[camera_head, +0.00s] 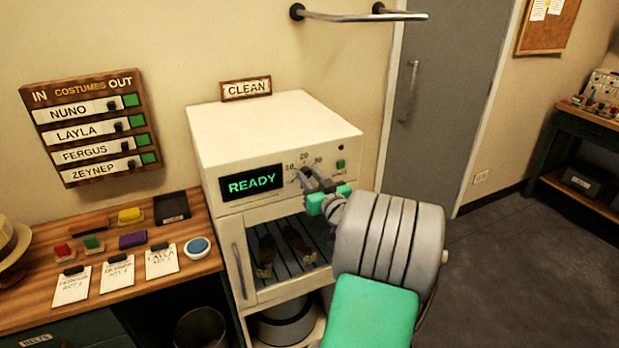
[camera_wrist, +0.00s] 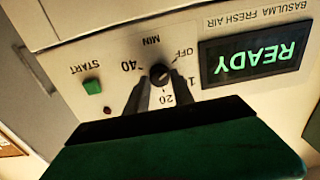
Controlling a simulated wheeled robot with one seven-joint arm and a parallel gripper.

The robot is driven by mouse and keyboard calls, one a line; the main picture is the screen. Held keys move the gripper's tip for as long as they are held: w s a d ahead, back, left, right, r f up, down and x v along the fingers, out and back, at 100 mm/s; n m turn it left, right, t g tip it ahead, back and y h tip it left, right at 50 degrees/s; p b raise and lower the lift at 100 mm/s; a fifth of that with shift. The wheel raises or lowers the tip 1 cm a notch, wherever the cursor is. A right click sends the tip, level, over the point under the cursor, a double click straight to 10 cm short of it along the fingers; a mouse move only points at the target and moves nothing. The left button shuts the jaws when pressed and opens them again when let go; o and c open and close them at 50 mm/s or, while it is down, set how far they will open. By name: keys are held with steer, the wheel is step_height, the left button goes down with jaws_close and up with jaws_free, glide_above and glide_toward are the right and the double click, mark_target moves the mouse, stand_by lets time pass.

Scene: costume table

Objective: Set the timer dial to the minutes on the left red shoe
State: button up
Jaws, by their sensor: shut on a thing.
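The timer dial (camera_wrist: 159,75) is a small dark knob on the white cabinet's front panel, upside down in the wrist view. Marks OFF, 20 and 40 show around it; the setting of its pointer is hard to tell. My gripper (camera_wrist: 159,88) has a dark finger on each side of the dial and is shut on it. In the head view my gripper (camera_head: 317,181) reaches the panel and covers most of the dial. Two dark shoes, a left one (camera_head: 266,250) and a right one (camera_head: 297,241), stand behind the cabinet's window; no red or minutes are readable on them.
The display (camera_head: 252,184) reads READY. A green START button (camera_wrist: 92,86) sits beside the dial. A wooden table (camera_head: 130,240) at left holds clipboards and small coloured items. A costume board (camera_head: 95,128) hangs above. Floor at right is clear.

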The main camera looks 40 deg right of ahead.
jaws_close()
steer(key=shift+m, duration=0.3)
steer(key=shift+f+m+b, duration=0.1)
steer(key=shift+m+b, duration=0.6)
steer(key=shift+m, duration=0.2)
steer(key=m+b, duration=0.1)
steer(key=m, duration=0.2)
steer(key=shift+d+m, duration=0.1)
steer(key=shift+m, duration=0.2)
steer(key=m, duration=0.6)
steer(key=o, duration=0.6)
jaws_free()
